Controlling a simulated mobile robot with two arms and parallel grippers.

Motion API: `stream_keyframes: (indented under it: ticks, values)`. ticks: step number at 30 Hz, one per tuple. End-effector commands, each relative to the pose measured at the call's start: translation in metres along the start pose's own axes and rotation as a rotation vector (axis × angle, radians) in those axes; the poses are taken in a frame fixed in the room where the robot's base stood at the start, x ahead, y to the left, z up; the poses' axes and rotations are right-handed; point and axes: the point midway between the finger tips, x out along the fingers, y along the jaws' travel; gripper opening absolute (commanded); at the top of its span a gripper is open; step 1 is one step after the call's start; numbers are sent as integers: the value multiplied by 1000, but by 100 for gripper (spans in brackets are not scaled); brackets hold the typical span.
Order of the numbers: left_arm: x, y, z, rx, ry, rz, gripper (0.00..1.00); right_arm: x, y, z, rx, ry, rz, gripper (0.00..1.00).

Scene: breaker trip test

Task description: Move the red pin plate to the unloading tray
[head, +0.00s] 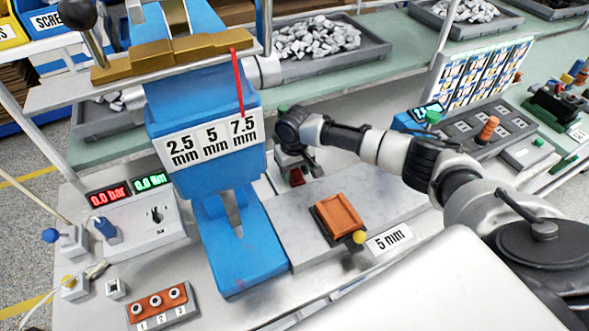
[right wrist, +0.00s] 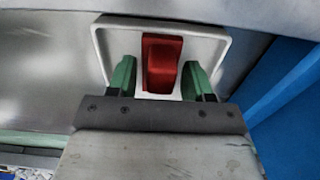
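A red block (right wrist: 162,65) stands in a pale, raised-edge frame (right wrist: 212,40) in the right wrist view. My right gripper (right wrist: 161,80) has its two green fingers apart, one on each side of the block. Narrow gaps seem to show, so I cannot tell of any contact. In the head view this red piece (head: 296,177) is small and partly hidden below my right gripper (head: 292,165). An orange-red plate (head: 338,216) lies in a dark holder beside a "5 mm" label. I cannot tell which is the pin plate. No unloading tray is clearly identifiable. My left gripper is not in view.
A blue press (head: 240,245) labelled 2.5, 5 and 7.5 mm stands left of my right gripper. An orange three-hole block (head: 158,302) sits at the front left. Grey bins of metal parts (head: 375,50) stand behind.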

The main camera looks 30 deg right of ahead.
Motion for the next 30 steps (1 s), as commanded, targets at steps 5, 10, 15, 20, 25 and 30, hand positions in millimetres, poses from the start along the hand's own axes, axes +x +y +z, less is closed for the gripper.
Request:
stream_keyframes:
  ticks: [5,10,15,20,25,30]
  values:
    - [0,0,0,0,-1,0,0,-1,0,0,0,1,0,51]
    - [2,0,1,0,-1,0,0,-13,0,-1,0,2,0,51]
    - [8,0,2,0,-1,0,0,-46,0,-1,-1,5,-1,51]
    - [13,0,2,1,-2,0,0,-80,0,-1,0,4,-1,51]
    - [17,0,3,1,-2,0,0,-108,0,-1,0,3,-1,51]
    - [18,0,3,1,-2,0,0,-122,0,0,1,1,0,51]
